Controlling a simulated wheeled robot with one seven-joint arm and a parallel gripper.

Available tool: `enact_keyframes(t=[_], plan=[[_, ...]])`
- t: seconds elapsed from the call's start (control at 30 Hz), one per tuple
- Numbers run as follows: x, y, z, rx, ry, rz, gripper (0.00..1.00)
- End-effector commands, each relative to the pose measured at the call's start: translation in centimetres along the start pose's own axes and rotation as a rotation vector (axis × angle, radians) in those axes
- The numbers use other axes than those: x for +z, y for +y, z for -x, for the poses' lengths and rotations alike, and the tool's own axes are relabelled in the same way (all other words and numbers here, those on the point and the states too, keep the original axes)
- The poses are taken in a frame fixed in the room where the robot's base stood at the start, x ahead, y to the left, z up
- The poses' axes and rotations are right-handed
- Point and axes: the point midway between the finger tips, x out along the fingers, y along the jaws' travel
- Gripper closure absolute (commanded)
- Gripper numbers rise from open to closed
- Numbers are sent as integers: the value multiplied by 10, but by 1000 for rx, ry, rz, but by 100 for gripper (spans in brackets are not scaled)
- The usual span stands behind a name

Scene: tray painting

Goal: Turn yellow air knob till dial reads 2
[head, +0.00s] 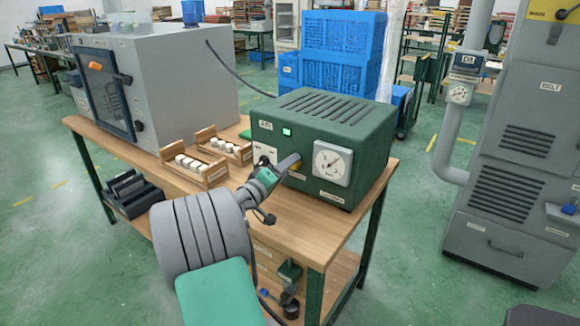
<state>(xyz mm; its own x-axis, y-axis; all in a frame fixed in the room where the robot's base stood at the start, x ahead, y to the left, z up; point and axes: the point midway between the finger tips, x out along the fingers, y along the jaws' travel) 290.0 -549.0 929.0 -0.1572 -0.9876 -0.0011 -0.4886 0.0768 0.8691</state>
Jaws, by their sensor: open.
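A green box (352,109) with a slotted top stands on the right part of the wooden table. A white square dial (332,163) with a dark needle is on its front face. The needle's reading is too small to tell. The yellow knob (293,168) is just left of the dial, mostly hidden behind my gripper. My gripper (291,162) is open, with its fingertips at the knob. I cannot tell whether they touch it.
A grey cabinet (188,70) stands on the table (300,232) at the left. Two wooden racks (187,168) with white pieces lie between it and the green box. A tall grey machine (508,150) stands on the right. Blue crates (342,38) are behind.

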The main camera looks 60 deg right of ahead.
Motion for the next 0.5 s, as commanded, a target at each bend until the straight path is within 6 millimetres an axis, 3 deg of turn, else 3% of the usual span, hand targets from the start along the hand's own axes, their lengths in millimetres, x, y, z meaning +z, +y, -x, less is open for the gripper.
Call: enact_keyframes(t=[0.23, 0.5], plan=[[-1, -1, 50, -2, 4, 0, 41], [0, 0, 61, 0, 0, 0, 41]])
